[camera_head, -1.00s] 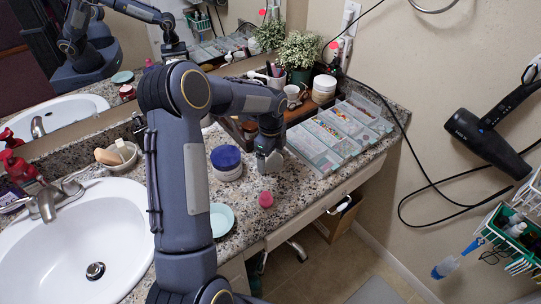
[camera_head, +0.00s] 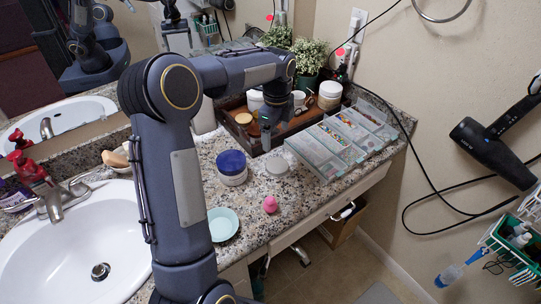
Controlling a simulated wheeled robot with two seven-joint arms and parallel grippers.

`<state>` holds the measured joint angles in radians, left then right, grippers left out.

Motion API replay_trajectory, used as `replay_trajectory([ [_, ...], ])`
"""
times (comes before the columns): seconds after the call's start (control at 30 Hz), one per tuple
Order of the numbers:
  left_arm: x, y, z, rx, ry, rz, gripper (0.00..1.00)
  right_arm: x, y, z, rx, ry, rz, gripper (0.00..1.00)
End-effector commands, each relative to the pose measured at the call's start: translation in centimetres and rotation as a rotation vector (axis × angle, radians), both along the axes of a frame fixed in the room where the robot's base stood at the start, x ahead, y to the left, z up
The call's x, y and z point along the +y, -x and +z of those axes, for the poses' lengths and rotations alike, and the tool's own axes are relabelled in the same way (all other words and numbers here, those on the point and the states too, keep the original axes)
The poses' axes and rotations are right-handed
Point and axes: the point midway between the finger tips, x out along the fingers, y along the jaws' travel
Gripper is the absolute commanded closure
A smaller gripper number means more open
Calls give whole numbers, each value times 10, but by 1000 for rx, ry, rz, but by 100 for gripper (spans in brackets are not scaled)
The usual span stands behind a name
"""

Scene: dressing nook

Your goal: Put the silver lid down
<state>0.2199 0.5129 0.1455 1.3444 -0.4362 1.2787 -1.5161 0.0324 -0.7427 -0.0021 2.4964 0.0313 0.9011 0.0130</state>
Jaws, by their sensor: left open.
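The silver lid (camera_head: 276,166) lies flat on the granite counter, right of a white jar with a blue lid (camera_head: 232,166) and left of the clear organiser boxes. My left gripper (camera_head: 267,137) is just behind and above the lid, apart from it, near the front edge of the wooden tray. It is open and seems empty; my wrist partly hides it. My right gripper is not in view.
A wooden tray (camera_head: 241,139) with jars and a potted plant (camera_head: 309,55) stands behind. Clear organiser boxes (camera_head: 327,153) fill the right. A pink item (camera_head: 270,204) and a mint dish (camera_head: 222,224) are in front. The sink (camera_head: 75,250) is at left.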

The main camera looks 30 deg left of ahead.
Motion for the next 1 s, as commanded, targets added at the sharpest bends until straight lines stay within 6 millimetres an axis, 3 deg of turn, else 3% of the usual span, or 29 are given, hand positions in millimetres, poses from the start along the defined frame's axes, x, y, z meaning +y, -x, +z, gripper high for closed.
replay_trajectory([
  [0.17, -15, 47, 43, -78, 46, 249, 15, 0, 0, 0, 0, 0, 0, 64],
  [0.3, -38, 116, 72, -150, 154, 606, 15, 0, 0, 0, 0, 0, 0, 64],
  [0.43, -63, 181, 79, -184, 299, 957, 15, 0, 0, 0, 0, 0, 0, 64],
  [0.6, -95, 248, 63, -161, 503, 1351, 15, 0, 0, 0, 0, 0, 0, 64],
  [0.8, -117, 283, 44, -101, 649, 1599, 15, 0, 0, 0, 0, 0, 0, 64],
  [1.0, -121, 288, 40, -83, 671, 1642, 15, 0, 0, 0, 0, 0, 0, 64],
])
